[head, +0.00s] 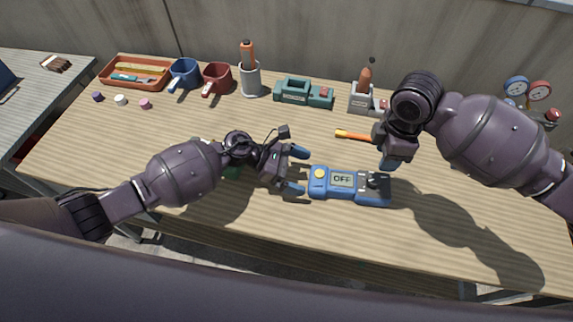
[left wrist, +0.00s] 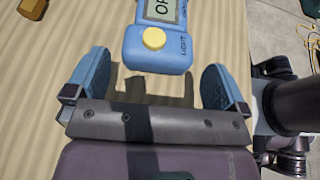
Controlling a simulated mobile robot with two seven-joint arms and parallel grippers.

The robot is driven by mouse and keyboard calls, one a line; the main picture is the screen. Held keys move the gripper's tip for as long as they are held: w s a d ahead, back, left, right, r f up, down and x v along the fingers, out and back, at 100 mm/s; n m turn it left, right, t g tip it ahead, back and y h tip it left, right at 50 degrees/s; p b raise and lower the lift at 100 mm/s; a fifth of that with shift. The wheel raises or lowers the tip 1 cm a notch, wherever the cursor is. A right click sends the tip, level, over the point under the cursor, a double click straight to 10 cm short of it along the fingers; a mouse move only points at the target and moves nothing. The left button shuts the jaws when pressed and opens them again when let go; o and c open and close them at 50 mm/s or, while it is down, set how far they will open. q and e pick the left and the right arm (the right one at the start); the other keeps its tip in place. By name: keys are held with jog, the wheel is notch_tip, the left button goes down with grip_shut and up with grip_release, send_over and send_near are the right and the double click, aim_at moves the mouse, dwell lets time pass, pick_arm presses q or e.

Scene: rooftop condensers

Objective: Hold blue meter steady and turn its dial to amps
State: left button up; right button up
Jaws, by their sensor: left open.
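The blue meter (head: 329,187) lies flat on the wooden workbench, its screen (head: 342,179) reading OFF. A yellow button is at its left end and a dark dial (head: 377,182) at its right end. My left gripper (head: 297,170) is open just left of the meter. My right gripper (head: 394,163) points down above and behind the dial end. Its fingers overlap, so its opening is unclear. The dial is outside the left wrist view.
An orange-handled screwdriver (head: 352,135) lies behind the meter. The bench front is clear.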

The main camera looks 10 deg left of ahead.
aim_at(315, 177)
pick_arm(q)
jog(key=shift+x, duration=3.2)
jog(key=c, duration=0.9)
pick_arm(e)
jog(key=shift+o, duration=1.3)
jog(key=shift+r, duration=0.1)
jog(key=shift+o, duration=0.4)
jog(key=shift+w+a+r, duration=0.1)
jog(key=shift+r, duration=0.15)
pick_arm(q)
jog(key=shift+r, duration=0.1)
pick_arm(e)
notch_tip(315, 177, down, 10)
jog(key=n, duration=0.8)
jog(key=shift+f, duration=0.15)
